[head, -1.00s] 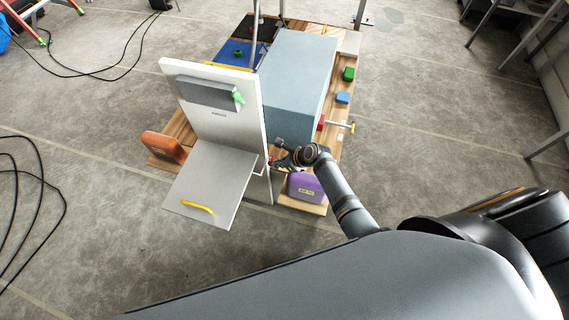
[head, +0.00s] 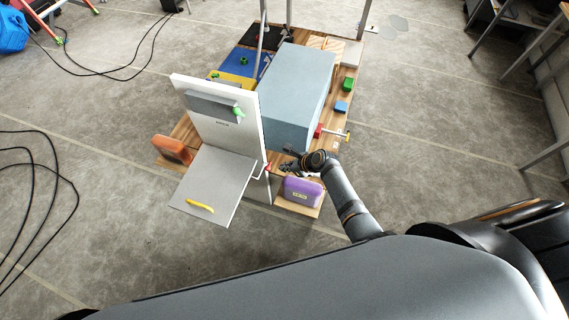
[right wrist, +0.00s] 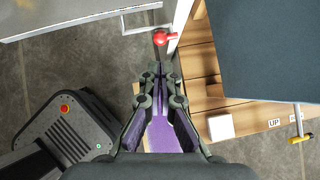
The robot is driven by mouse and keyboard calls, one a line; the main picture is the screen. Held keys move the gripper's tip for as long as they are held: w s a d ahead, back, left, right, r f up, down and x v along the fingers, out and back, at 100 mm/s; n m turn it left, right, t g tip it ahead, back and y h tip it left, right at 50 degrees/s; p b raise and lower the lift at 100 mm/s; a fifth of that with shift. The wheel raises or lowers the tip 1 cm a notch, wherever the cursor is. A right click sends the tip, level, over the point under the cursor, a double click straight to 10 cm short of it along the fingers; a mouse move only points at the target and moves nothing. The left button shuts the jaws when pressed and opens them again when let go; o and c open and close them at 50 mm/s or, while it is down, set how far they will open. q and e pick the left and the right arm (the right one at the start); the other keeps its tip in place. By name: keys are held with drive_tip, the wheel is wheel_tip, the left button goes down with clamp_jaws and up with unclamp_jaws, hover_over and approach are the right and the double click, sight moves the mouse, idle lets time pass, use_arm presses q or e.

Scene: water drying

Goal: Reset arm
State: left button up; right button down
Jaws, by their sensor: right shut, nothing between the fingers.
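My right gripper (head: 286,167) is at the front of the wooden workbench (head: 283,203), beside the white upright panel (head: 212,118) and near the blue-grey box (head: 296,97). In the right wrist view its fingers (right wrist: 160,70) are together, with nothing between them. A red ball knob (right wrist: 160,38) shows just beyond the fingertips, and I see no contact with it. The purple case (head: 302,191) stands below the gripper on the bench; part of it shows behind the fingers in the wrist view. My left gripper is not in view.
A grey flap (head: 215,178) with a yellow handle (head: 200,207) juts out at the front of the panel. An orange case (head: 172,149) stands left. Green (head: 348,84) and blue (head: 341,107) blocks lie right of the box.

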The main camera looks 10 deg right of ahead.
drive_tip(key=shift+p+v, duration=0.35)
drive_tip(key=shift+v, duration=0.7)
drive_tip(key=shift+f, duration=0.1)
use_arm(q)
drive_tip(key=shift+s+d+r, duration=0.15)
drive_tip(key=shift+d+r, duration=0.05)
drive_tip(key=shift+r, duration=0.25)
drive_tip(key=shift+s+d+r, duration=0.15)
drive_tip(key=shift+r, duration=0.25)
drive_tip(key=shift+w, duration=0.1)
use_arm(e)
drive_tip(key=shift+w+a+f, duration=0.1)
